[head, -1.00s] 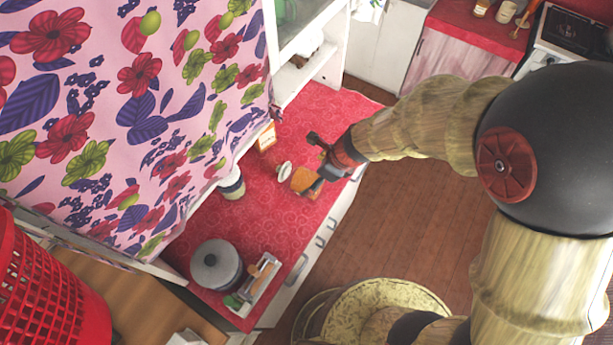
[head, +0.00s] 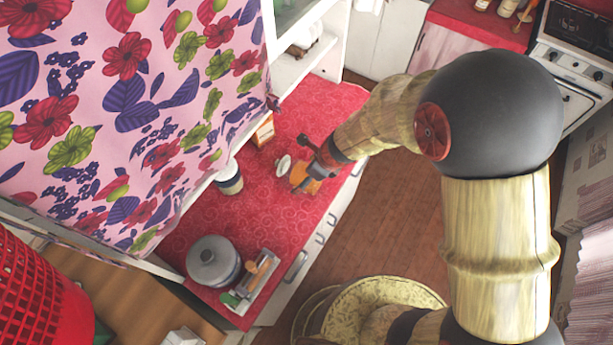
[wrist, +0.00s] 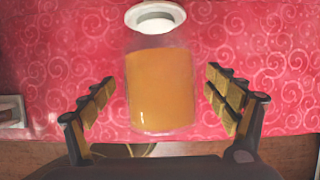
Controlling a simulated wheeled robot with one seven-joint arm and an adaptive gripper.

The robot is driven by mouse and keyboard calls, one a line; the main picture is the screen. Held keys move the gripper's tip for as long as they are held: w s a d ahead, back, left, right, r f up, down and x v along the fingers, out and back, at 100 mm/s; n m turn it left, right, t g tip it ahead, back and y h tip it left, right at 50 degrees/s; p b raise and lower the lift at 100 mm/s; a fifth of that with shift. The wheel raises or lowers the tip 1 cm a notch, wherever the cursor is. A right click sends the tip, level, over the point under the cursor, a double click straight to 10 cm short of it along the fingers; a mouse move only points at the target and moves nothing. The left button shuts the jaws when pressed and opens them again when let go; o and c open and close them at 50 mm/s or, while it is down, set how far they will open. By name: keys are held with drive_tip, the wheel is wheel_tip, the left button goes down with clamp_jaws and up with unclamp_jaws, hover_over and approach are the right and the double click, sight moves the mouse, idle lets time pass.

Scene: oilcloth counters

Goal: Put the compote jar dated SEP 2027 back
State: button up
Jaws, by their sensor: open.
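A glass jar with orange contents (wrist: 160,90) stands on the red counter, between the spread fingers of my gripper (wrist: 160,106) in the wrist view. A gap shows on each side of the jar, and the fingers do not appear to touch it. No date can be read on the jar. In the head view my gripper (head: 306,180) is over the jar (head: 313,187) and partly hides it.
A carton (head: 263,130), a dark-banded container (head: 230,180), a lidded pot (head: 213,262) and a utensil tray (head: 252,279) share the red counter (head: 275,225). White shelves (head: 310,65) stand at its far end.

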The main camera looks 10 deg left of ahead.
drive_tip(key=shift+c, duration=1.1)
